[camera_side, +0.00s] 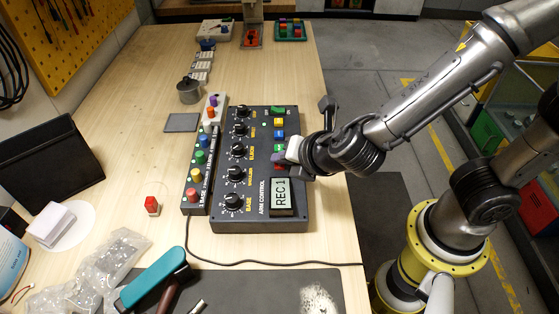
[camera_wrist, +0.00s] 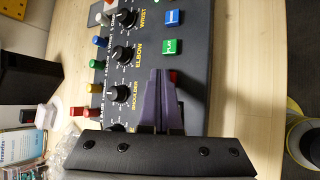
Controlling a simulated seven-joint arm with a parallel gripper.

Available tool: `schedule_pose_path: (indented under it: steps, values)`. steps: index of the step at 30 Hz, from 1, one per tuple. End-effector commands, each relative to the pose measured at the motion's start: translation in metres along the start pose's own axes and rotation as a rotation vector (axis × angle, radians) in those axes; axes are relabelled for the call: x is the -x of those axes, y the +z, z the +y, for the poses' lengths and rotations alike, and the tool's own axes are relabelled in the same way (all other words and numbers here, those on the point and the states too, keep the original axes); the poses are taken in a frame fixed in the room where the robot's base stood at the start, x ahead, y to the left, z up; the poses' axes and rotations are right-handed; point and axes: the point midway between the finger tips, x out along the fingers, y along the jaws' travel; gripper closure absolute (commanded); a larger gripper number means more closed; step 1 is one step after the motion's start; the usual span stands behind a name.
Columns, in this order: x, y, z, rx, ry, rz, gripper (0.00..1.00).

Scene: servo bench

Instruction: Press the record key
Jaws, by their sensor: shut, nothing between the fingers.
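The dark control box (camera_side: 225,222) lies on the wooden bench with a column of coloured keys on its right part. A red key (camera_wrist: 173,76), likely the record key, shows partly behind my fingers in the wrist view. My gripper (camera_wrist: 160,74) has its purple fingers together, tips just beside or over that red key; I cannot tell whether they touch it. The display (camera_side: 282,194) reads "REC 1".
A green key (camera_wrist: 172,47) and a blue key (camera_wrist: 172,17) are beyond the red one. Knobs (camera_side: 235,174) stand left of the keys. A strip of coloured buttons (camera_side: 194,193) adjoins the box. A stapler-like teal tool (camera_side: 152,275) lies in front.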

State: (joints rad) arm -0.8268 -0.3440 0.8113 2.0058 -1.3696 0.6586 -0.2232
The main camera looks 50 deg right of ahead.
Motion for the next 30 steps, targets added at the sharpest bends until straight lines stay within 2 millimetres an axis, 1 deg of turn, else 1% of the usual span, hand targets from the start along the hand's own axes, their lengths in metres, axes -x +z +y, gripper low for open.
schedule_pose_path:
  steps: [7,18,27,30]
  values:
    - [0.001,0.001,0.001,0.0,-0.001,0.0,1.0]
    - [0.012,0.009,0.008,0.0,-0.001,0.0,1.0]
    - [0.013,0.009,0.009,0.0,-0.001,0.0,1.0]
    - [0.016,0.011,0.012,-0.001,0.002,-0.001,1.0]
